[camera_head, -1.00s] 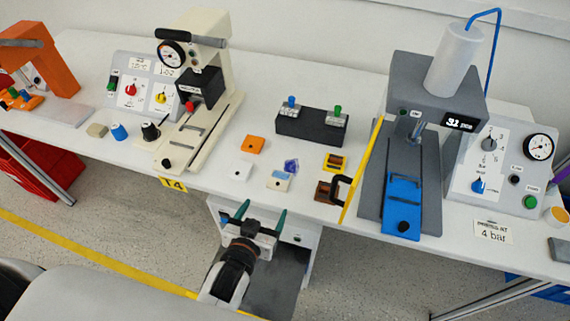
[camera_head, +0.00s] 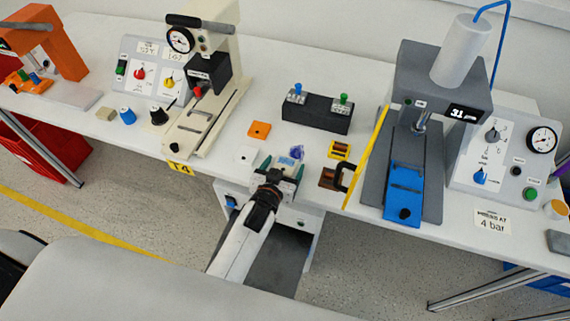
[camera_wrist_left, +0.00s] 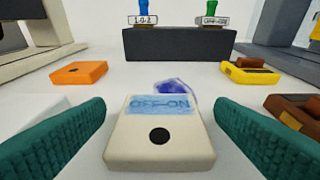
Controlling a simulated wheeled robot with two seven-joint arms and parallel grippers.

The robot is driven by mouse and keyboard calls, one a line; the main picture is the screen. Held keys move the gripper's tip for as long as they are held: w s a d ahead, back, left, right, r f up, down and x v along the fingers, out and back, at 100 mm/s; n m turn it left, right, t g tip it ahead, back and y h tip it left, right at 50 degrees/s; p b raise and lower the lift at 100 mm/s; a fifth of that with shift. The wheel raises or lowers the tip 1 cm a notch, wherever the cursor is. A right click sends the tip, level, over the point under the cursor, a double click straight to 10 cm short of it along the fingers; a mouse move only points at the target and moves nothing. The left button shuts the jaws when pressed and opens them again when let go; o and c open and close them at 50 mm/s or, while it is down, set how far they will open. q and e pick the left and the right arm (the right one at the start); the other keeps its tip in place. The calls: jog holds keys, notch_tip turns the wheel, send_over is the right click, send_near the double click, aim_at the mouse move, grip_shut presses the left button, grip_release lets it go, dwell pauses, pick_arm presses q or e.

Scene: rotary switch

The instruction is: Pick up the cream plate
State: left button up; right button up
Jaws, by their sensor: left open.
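The cream plate (camera_wrist_left: 160,149) lies flat on the table in the left wrist view, with a blue "OFF-ON" label and a dark round hole. In the head view my own gripper mostly covers it. My left gripper (camera_head: 281,167) is open. Its two green fingers (camera_wrist_left: 160,140) stand on either side of the plate, with a gap visible on each side. My right gripper is not in view.
Behind the plate lies a purple-blue piece (camera_wrist_left: 175,88). An orange plate (camera_wrist_left: 79,73), a yellow plate (camera_wrist_left: 249,74), a brown piece (camera_wrist_left: 297,110) and a white plate (camera_head: 247,154) lie around it. A dark block (camera_head: 317,113) with two switches stands further back.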

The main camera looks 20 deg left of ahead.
pick_arm(q)
jog(key=shift+s, duration=0.1)
jog(key=c, duration=1.1)
